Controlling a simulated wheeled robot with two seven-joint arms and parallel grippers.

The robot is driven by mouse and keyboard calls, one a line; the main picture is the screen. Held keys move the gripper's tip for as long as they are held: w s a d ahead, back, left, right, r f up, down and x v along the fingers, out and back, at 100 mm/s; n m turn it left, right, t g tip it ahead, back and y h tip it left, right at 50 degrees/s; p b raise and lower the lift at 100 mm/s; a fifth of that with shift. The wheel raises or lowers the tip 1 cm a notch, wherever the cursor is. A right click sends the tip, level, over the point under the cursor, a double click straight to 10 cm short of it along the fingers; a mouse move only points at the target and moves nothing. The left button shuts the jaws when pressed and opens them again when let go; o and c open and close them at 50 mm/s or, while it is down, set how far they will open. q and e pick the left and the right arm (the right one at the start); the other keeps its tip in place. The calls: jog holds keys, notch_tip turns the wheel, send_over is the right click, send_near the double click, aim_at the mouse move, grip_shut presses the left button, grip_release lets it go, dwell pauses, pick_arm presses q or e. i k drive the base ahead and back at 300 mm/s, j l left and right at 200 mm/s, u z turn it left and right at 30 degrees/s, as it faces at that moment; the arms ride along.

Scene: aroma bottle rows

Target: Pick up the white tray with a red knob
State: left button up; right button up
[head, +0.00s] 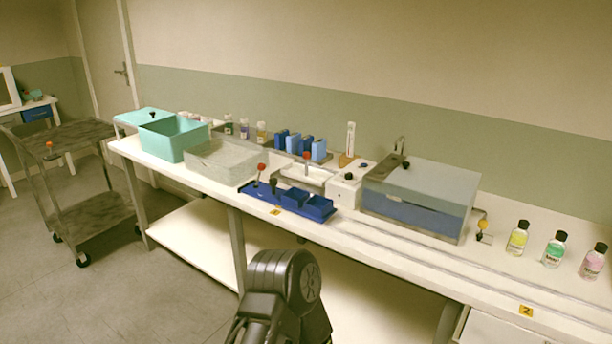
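A small white tray (318,179) with an upright red knob (307,156) sits on the long white bench, near the middle of the head view. It is behind the blue tray and left of a white box-shaped device, which stands very close to it. Its lower front is partly hidden by the blue tray's contents. Neither gripper is in view. Only a black link of one of my arms shows at the bottom centre, in front of the bench and well short of the tray.
A blue tray (264,203) with blue bins stands in front. The white device (346,184) and a grey-blue box (420,190) stand right. A clear container (221,160) and teal bin (173,140) stand left. Several bottles line the far right. A cart (82,141) stands left.

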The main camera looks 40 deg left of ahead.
aim_at(317, 178)
jog(key=j+z, duration=0.3)
jog(key=j, duration=0.95)
jog(key=j+z, duration=0.35)
jog(key=j, duration=0.9)
